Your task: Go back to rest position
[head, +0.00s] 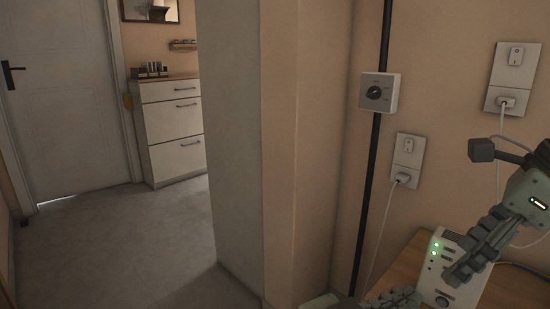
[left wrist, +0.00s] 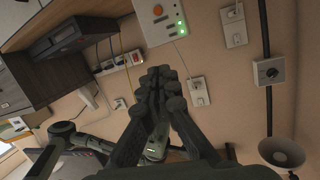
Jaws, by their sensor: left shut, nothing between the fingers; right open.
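My left gripper (head: 394,299) shows only in part at the bottom edge of the head view, low beside the wooden desk. In the left wrist view its dark fingers (left wrist: 160,82) are together with nothing between them. My right gripper (head: 466,260) comes in from the right in the head view. Its fingers are apart and empty, pointing down and left in front of a white box with green lights (head: 434,246). From this view I cannot tell whether they touch the box. The box also shows in the left wrist view (left wrist: 158,18).
The wooden desk edge (head: 408,255) lies under both grippers. A wall with sockets (head: 408,152), cables, a black pipe (head: 374,160) and a dial switch (head: 379,93) stands behind. A pillar (head: 236,140) separates the desk from open floor (head: 130,245), a white drawer cabinet (head: 172,130) and a door (head: 65,90).

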